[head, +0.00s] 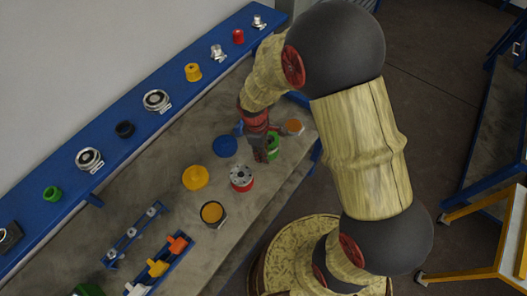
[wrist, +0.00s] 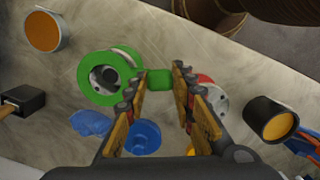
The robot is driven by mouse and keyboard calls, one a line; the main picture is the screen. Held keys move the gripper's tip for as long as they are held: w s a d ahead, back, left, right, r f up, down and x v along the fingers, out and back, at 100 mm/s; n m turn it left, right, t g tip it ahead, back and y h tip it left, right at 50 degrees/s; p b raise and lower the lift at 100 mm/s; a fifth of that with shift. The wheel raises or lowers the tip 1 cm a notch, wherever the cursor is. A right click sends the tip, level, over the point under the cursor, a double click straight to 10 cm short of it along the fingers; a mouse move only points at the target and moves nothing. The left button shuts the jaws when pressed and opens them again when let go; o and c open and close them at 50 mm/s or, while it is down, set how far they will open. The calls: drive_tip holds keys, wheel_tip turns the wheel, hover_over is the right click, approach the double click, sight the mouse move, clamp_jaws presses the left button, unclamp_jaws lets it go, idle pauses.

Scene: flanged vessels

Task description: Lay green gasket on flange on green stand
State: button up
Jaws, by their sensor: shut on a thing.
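My gripper (wrist: 160,83) is shut on a small green piece (wrist: 186,78), apparently the green gasket, which spans between the fingertips in the wrist view.
A red stand with a flange (head: 242,178) is close by. A blue disc (head: 225,146), a yellow disc (head: 195,178) and two orange-topped cups (head: 212,212) (head: 294,126) lie around. A blue shelf (head: 140,85) with several parts runs behind; a rack of coloured pieces (head: 158,268) is in front.

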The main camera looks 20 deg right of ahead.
drive_tip(key=shift+f+b, duration=0.6)
drive_tip(key=shift+f, duration=0.45)
drive_tip(key=o, duration=1)
drive_tip(key=shift+o, duration=0.2)
drive_tip(key=shift+r, duration=0.1)
wheel_tip(320, 180, up, 12)
drive_tip(key=a, duration=0.1)
drive_tip(key=shift+w, duration=0.4)
drive_tip(key=shift+a, duration=0.15)
drive_tip(key=s+d+r+m+t+b, duration=0.2)
drive_tip(key=s+r+m+t+b, duration=0.1)
drive_tip(key=s+r+m, duration=0.3)
drive_tip(key=s+d+r+m+t+y+b, duration=0.1)
drive_tip(key=s+d+r+m+t+b, duration=0.2)
drive_tip(key=s, duration=0.7)
wheel_tip(320, 180, up, 3)
drive_tip(key=m+b, duration=0.2)
drive_tip(key=b, duration=0.1)
drive_tip(key=shift+d+r+m, duration=0.15)
drive_tip(key=shift+d+m, duration=0.05)
drive_tip(key=shift+m, duration=0.2)
